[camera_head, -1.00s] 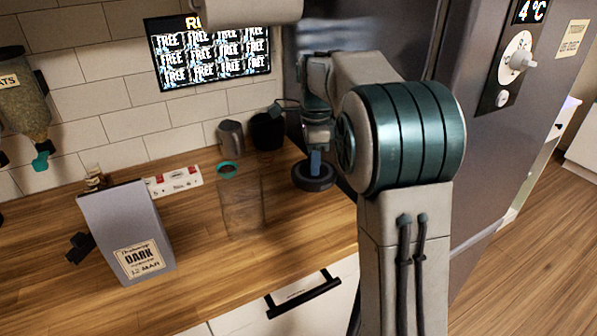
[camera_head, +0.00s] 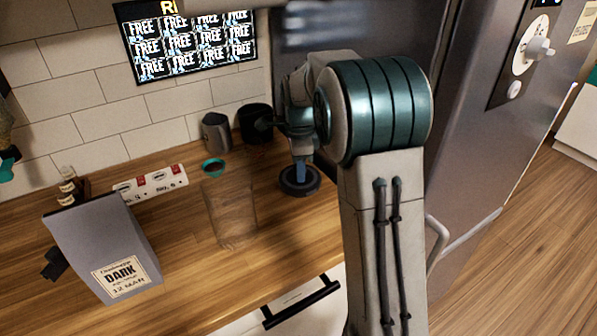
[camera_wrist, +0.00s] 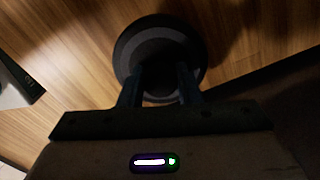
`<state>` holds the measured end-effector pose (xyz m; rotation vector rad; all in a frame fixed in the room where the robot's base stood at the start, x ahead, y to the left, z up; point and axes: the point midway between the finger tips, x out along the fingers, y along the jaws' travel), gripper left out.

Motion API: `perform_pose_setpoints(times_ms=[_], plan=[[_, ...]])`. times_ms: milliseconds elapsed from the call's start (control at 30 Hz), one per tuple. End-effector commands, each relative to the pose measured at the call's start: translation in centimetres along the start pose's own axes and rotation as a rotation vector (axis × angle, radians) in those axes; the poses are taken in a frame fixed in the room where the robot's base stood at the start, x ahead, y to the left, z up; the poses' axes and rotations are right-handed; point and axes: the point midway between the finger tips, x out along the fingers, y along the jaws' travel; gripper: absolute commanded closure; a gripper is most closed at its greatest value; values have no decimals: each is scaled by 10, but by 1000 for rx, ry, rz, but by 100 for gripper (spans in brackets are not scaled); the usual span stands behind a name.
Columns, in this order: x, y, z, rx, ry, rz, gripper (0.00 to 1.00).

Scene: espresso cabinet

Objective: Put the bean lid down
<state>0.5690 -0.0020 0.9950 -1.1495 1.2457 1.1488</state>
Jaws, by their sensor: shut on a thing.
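The bean lid (camera_head: 313,184) is a dark round disc at the right part of the wooden counter. My gripper (camera_head: 300,172) points down over it and is shut on its middle. In the wrist view the lid (camera_wrist: 143,36) lies between and beyond the two fingers of my gripper (camera_wrist: 160,85). The lid looks to be at or very near the counter surface; I cannot tell whether it touches. A clear container (camera_head: 230,205) stands on the counter to the left of the lid, apart from it.
A grey bag labelled DARK (camera_head: 100,245) stands at the left. The fridge (camera_head: 440,130) is close on the right. The counter front is bare.

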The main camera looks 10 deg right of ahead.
Motion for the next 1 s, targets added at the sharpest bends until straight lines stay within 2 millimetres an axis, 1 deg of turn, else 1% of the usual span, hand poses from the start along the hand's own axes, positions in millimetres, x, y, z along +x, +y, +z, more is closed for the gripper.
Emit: perform_pose_setpoints(times_ms=[33,100,333,467,500,533,567,833,933,1000], plan=[[8,1,0,0,0,4,94],[15,0,0,0,0,2,94],[16,0,0,0,0,0,94],[20,0,0,-1,0,0,94],[19,0,0,-1,0,0,61],[19,0,0,-1,0,0,53],[19,0,0,-1,0,0,48],[18,0,0,-1,0,0,48],[12,0,0,0,0,-2,48],[4,0,0,0,0,-2,48]])
